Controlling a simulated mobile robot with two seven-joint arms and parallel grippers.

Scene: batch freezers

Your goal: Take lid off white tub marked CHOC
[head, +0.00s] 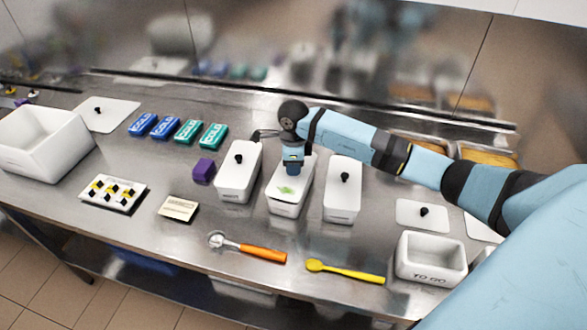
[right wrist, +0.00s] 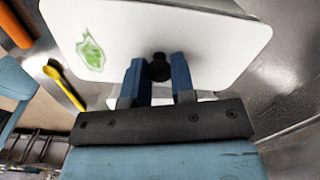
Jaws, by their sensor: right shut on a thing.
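Three white tubs with black-knobbed lids stand in a row in the head view: a left tub (head: 232,190), a middle tub (head: 283,209) and a right tub (head: 341,213). I cannot read CHOC on any of them. My right gripper (head: 292,172) is over the middle tub, shut on its lid's knob. In the right wrist view the blue fingers (right wrist: 158,75) sit either side of the black knob (right wrist: 159,67) on the white lid (right wrist: 205,40), which has a green leaf mark. I cannot tell whether the lid is raised. My left gripper is not in view.
A white TO GO tub (head: 430,270) and a loose lid (head: 412,217) are at right. An orange-handled scoop (head: 255,251) and yellow spoon (head: 345,272) lie in front. Blue and green COLD packs (head: 178,130) and a purple block (head: 203,171) are left. A large white bin (head: 70,150) is far left.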

